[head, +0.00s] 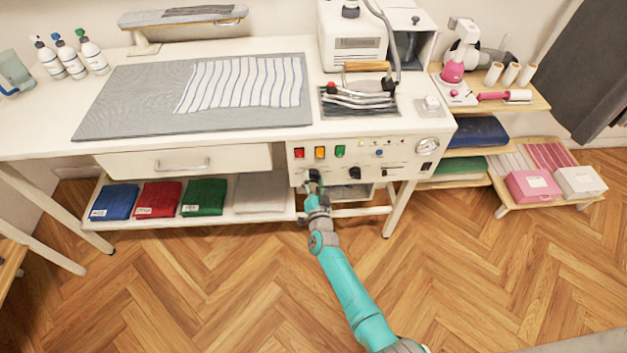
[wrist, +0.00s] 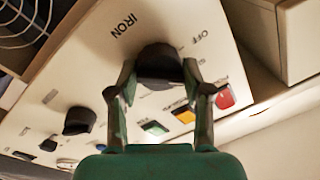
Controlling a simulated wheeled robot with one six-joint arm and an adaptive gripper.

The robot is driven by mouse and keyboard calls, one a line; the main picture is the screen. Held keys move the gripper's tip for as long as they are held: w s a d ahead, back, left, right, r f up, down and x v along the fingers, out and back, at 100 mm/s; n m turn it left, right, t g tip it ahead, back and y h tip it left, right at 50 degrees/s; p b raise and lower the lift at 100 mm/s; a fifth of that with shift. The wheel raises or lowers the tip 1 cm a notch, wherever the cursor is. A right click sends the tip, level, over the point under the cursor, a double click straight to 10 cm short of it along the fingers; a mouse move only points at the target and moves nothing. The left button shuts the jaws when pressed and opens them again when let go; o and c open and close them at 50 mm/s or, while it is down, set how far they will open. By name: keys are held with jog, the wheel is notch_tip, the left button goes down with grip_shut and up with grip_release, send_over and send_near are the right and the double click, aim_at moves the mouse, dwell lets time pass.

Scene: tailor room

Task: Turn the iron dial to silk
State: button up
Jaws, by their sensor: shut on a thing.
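The iron dial (wrist: 158,62) is a black round knob on the white control panel (wrist: 75,75), with the word IRON printed beside it. OFF is printed on its other side; other marks around it are too small or covered to read, and I cannot make out a silk mark. My gripper (wrist: 160,74) has one finger on each side of the dial and is shut on it. In the head view my gripper (head: 314,184) is at the left lower part of the panel front and hides most of the dial.
A second black knob (head: 355,172) sits right of the dial. Red (head: 299,153), yellow (head: 320,152) and green (head: 340,151) buttons are above it. A drawer (head: 185,162) is left of the panel, and a shelf with folded cloths (head: 158,199) is below. The wooden floor in front is clear.

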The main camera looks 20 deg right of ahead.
jog(key=shift+d, duration=0.15)
jog(key=o, duration=1.1)
jog(key=shift+o, duration=0.2)
jog(key=v, duration=1.2)
jog(key=shift+s, duration=0.1)
